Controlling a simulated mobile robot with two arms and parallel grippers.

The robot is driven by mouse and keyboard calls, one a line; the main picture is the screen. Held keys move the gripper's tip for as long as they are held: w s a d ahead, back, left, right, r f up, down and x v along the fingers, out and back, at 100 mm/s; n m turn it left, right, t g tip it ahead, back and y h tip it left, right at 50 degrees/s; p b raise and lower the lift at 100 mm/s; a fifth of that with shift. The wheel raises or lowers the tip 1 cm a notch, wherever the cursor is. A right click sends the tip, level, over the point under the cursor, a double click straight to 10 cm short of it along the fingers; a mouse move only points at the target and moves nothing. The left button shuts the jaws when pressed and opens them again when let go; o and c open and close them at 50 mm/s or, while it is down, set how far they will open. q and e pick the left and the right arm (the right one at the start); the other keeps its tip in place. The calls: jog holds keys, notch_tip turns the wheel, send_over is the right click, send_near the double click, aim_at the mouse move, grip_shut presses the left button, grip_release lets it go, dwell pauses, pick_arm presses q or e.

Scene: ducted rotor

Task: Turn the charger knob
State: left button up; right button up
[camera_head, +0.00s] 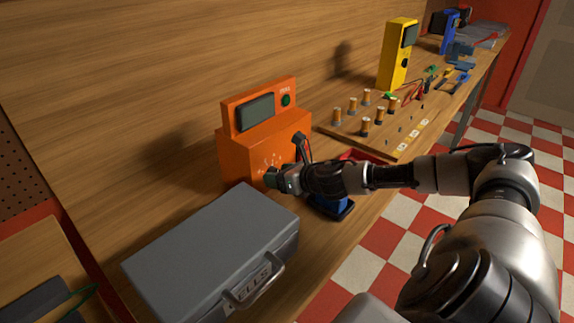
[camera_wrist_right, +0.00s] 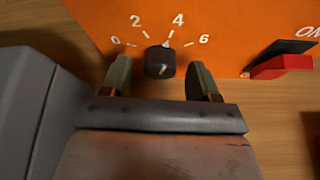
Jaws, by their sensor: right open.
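The orange charger (camera_head: 262,138) stands on the wooden bench, with a dark screen and a green button on its upper part. Its black knob (camera_wrist_right: 160,62) shows in the right wrist view, on the face with the numbers 0, 2, 4 and 6. The knob's pale pointer is near the 4. My right gripper (camera_wrist_right: 160,80) is open, with one finger on each side of the knob and a gap on both sides. In the head view my right gripper (camera_head: 278,180) is at the charger's front and hides the knob. My left gripper is not in view.
A grey case (camera_head: 210,250) with a handle stands close to the left of my right gripper. A red switch (camera_wrist_right: 282,66) is right of the knob. A board (camera_head: 385,140) with several cells and a yellow device (camera_head: 396,55) stand farther along the bench.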

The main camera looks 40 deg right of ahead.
jog(key=shift+s+d+f+b, duration=0.1)
jog(key=shift+s+d+b, duration=0.05)
jog(key=shift+s+b, duration=0.15)
jog(key=b+v, duration=0.5)
jog(key=b, duration=0.1)
jog(key=shift+f, duration=0.15)
jog(key=shift+r+b+v, duration=0.15)
jog(key=shift+b+v, duration=0.35)
jog(key=shift+v, duration=0.8)
jog(key=shift+r+b+v, duration=0.15)
jog(key=shift+b+v, duration=0.3)
jog(key=shift+v, duration=0.9)
jog(key=shift+w, duration=0.1)
